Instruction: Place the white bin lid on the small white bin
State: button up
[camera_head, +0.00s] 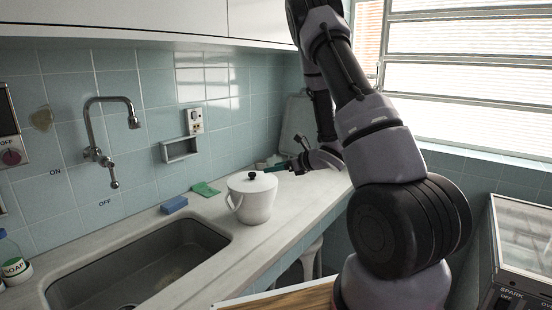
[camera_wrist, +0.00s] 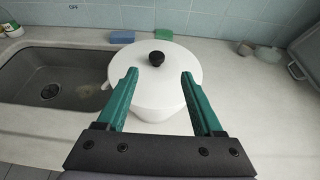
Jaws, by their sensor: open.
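The small white bin (camera_head: 256,208) stands upright on the counter, just right of the sink. The white bin lid (camera_head: 258,184), round with a black knob, rests over the bin's top and looks about level. In the wrist view the lid (camera_wrist: 125,72) covers the bin's mouth, and the bin's wall (camera_wrist: 158,114) shows below it. My gripper (camera_wrist: 158,74) is open and empty. Its green fingers reach over the near part of the lid, one on each side, with the knob just beyond and between the tips. In the head view my gripper (camera_head: 268,164) is behind and right of the knob.
The sink (camera_head: 140,268) is left of the bin, under a wall tap (camera_head: 112,130). A soap bottle (camera_head: 14,262) stands far left.

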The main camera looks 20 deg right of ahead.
jog(key=s+d+r+m+t+h, duration=0.1)
jog(key=d+r+m+h, duration=0.3)
jog(key=r+m, duration=0.65)
jog(key=s+d+r+m+t+h, duration=0.15)
jog(key=d+r+m+h, duration=0.25)
jog(key=r+m, duration=0.65)
jog(key=s+a+r+m+g, duration=0.2)
jog(key=s+a+m, duration=0.1)
jog(key=s+m, duration=0.6)
jog(key=s+a+r+m+g+y, duration=0.1)
jog(key=s+a+r+m+g, duration=0.1)
jog(key=s+m, duration=0.6)
jog(key=s+a+r+m+g, duration=0.2)
jog(key=s+a+m, duration=0.2)
jog(key=s+m, duration=0.5)
jog(key=s, duration=0.3)
jog(key=shift+s+a+m+y, duration=0.25)
jog(key=shift+s+m+y, duration=0.05)
jog(key=shift+y, duration=0.1)
jog(key=shift+r, duration=0.1)
